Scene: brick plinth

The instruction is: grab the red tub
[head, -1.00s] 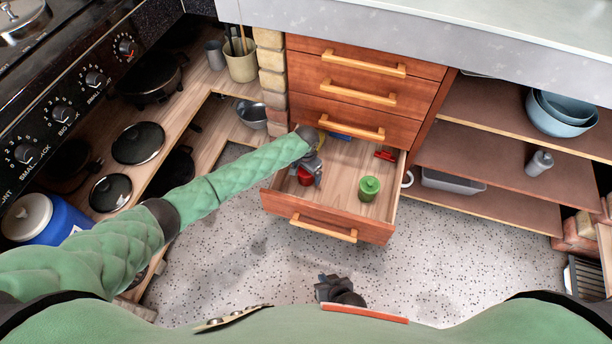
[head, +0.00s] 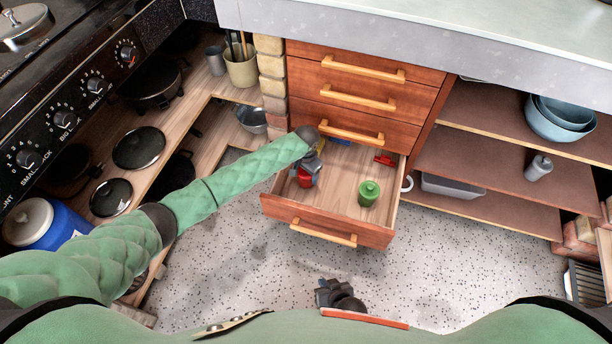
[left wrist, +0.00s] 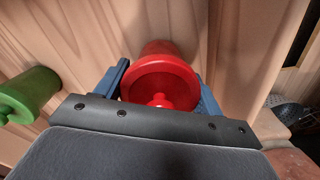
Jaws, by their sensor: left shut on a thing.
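The red tub (head: 305,178) is in the open bottom drawer, near its left side. In the left wrist view the red tub (left wrist: 160,82) shows its round lid and knob between the two blue fingers. My left gripper (head: 308,172) reaches down into the drawer and is shut on the red tub. My right gripper (head: 325,293) is low in the head view, above the floor and in front of the drawer; its fingers are too small and dark to tell whether they are open.
A green tub (head: 368,192) stands in the drawer to the right of the red tub; it also shows in the left wrist view (left wrist: 30,92). A red item (head: 385,160) and a blue item (head: 341,141) lie further back. The drawer front (head: 330,222) borders open floor.

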